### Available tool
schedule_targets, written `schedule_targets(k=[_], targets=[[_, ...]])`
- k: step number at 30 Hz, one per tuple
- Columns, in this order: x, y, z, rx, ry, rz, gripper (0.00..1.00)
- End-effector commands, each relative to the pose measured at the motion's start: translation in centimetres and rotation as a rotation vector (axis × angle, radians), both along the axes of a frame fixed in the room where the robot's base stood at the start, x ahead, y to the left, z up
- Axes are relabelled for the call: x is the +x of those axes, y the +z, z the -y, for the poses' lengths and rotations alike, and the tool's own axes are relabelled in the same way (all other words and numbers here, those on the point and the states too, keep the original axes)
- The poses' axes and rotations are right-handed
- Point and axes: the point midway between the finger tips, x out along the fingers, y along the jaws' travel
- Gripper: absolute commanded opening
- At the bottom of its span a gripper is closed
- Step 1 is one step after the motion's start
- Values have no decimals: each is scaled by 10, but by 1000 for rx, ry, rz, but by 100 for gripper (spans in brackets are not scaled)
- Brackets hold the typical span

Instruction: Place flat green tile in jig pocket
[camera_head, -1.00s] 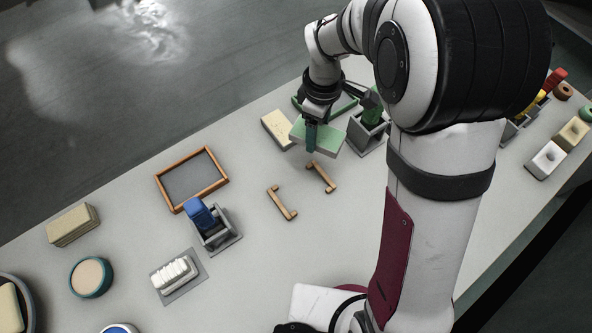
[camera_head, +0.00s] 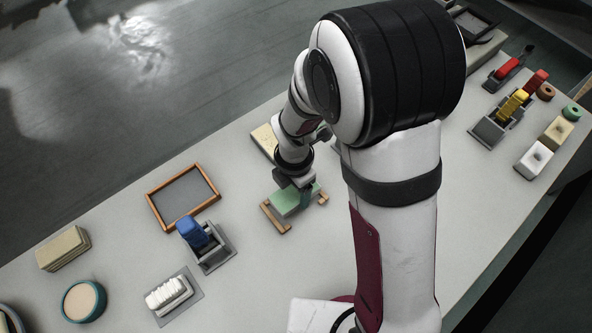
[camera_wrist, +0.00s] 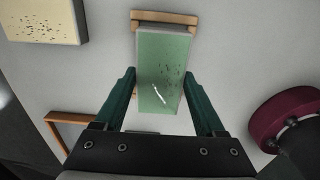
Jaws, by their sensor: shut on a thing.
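My gripper (camera_head: 297,195) is shut on the flat green tile (camera_head: 284,204), holding it by its long sides. In the wrist view the tile (camera_wrist: 162,62) lies between the two dark green fingers (camera_wrist: 160,76). The tile is level and over two small wooden brackets (camera_head: 272,217), with one bracket showing past its far end in the wrist view (camera_wrist: 150,18). I cannot tell whether it touches them. A wooden frame with a grey floor (camera_head: 155,212) lies to the left, empty; it may be the jig pocket.
A grey holder with a blue part (camera_head: 207,245) stands left of the tile. A beige block (camera_head: 264,140) lies behind my gripper. A white ribbed piece (camera_head: 167,295) and a round teal-rimmed dish (camera_head: 84,301) are at front left. Bare table lies in front of the brackets.

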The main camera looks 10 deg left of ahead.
Motion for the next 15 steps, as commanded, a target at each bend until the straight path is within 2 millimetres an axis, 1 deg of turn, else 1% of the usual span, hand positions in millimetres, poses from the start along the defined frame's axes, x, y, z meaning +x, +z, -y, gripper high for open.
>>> schedule_targets(k=[1, 3, 6, 15], targets=[[-1, -10, -1, -3, 1, -6, 0], [-1, -25, -1, -3, -2, -6, 0], [-1, -36, 0, -1, -1, -3, 0], [0, -38, 0, -1, -1, -1, 0]])
